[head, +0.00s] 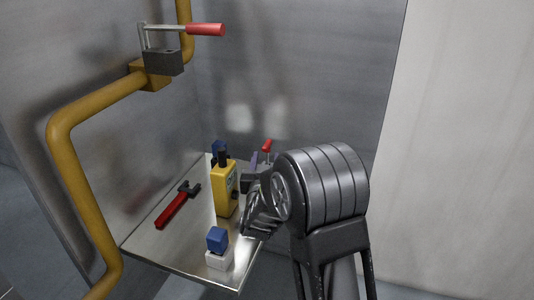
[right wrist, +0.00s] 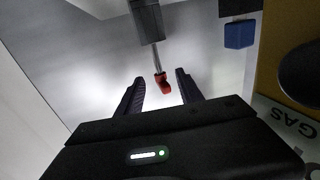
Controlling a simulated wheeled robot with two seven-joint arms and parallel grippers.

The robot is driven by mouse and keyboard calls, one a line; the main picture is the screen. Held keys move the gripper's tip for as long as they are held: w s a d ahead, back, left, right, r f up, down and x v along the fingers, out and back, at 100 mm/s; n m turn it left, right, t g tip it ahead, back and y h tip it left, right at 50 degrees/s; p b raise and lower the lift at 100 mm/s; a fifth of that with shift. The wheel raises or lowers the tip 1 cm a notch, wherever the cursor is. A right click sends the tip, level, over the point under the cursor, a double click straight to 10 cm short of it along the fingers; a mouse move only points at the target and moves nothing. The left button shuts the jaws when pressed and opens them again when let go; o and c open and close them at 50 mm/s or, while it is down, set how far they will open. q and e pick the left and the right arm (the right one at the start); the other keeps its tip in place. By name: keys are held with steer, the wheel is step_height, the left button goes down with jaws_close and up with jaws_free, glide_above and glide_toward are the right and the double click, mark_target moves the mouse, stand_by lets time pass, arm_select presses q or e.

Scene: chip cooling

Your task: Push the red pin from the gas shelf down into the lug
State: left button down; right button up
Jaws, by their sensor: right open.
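The red pin (head: 267,146) stands at the back of the gas shelf (head: 165,245), its red head up on a thin metal shaft. In the right wrist view, the pin's red head (right wrist: 162,83) shows between my fingers, and its shaft runs to a dark grey block (right wrist: 147,20), which looks like the lug. That dark block (head: 251,181) is partly hidden behind my arm in the head view. My right gripper (head: 258,212) is open and empty; in the right wrist view its two fingers (right wrist: 159,76) are apart. Whether they touch the pin cannot be told. My left gripper is not in view.
A yellow gas detector (head: 225,190) stands just left of my right gripper. A red-handled tool (head: 173,208) and a blue-and-white block (head: 218,255) are on the shelf. A yellow pipe (head: 80,185) with a red-handled valve (head: 205,30) runs at the left.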

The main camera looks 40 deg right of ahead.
mark_target(267, 153)
steer(key=b+x, duration=0.1)
steer(key=x, duration=0.3)
steer(key=shift+w+d, duration=0.15)
steer(key=shift+w, duration=0.05)
steer(key=shift+c, duration=0.4)
jaws_close()
stand_by(0.4)
